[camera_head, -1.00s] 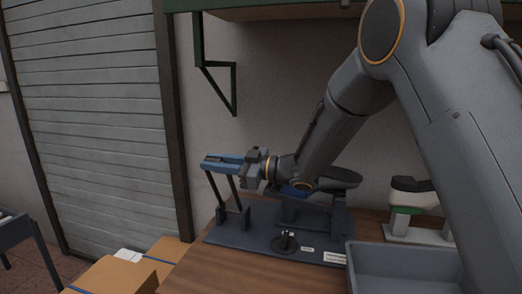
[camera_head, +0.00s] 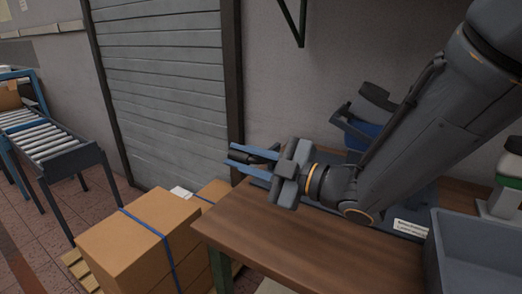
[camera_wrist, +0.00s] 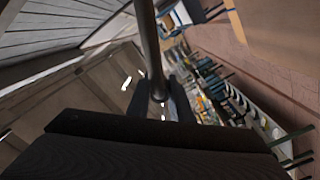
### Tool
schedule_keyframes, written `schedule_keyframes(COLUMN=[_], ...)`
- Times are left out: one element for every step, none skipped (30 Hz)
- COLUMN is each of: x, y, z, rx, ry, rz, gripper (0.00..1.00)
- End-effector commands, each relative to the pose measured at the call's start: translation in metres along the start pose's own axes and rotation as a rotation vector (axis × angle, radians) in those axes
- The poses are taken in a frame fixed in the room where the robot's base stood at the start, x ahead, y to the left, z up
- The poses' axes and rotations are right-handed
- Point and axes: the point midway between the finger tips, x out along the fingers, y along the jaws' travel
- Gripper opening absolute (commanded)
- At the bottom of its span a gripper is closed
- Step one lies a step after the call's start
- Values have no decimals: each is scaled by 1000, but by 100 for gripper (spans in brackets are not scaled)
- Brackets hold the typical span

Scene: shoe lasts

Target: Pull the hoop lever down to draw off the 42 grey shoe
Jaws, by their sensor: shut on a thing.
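My gripper (camera_head: 252,160) reaches out over the front left of the wooden bench in the head view. Its blue fingers are closed around a dark round bar, the hoop lever (camera_head: 238,157). In the wrist view the lever (camera_wrist: 150,45) runs as a dark rod from the top edge down between the fingertips (camera_wrist: 160,92). Behind my arm, a dark grey shoe-like shape (camera_head: 378,95) sits tilted above a blue part (camera_head: 364,127) and a dark frame (camera_head: 344,117). My arm hides much of the stand, and I cannot tell whether the shoe is off its last.
A grey tray (camera_head: 478,250) stands at the bench's right. Strapped cardboard boxes (camera_head: 140,232) are stacked left of the bench (camera_head: 270,235). A roller conveyor (camera_head: 50,140) is farther left, before a closed shutter (camera_head: 165,90). The bench's front is clear.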

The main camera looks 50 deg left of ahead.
Motion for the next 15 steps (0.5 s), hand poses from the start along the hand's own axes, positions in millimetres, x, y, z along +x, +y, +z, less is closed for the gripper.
schedule_keyframes(x=[2,2,2,3,3,3,3,3,3,3,3,3,3,3,2], y=[-5,-6,-8,-8,-9,-10,-10,-11,-11,-11,-11,-12,-12,-12,-12], z=[0,0,0,0,0,0,0,0,0,0,0,1,1,1,1], rx=[4,4,4,5,5,5,6,6,7,7,7,8,8,9,9], ry=[3,4,4,4,4,4,4,4,4,4,3,3,3,2,2], rz=[-3,-4,-4,-5,-5,-5,-6,-6,-7,-7,-8,-8,-8,-9,-9], gripper=[0,0,0,0,0,0,0,0,0,0,0,0,0,0,0])
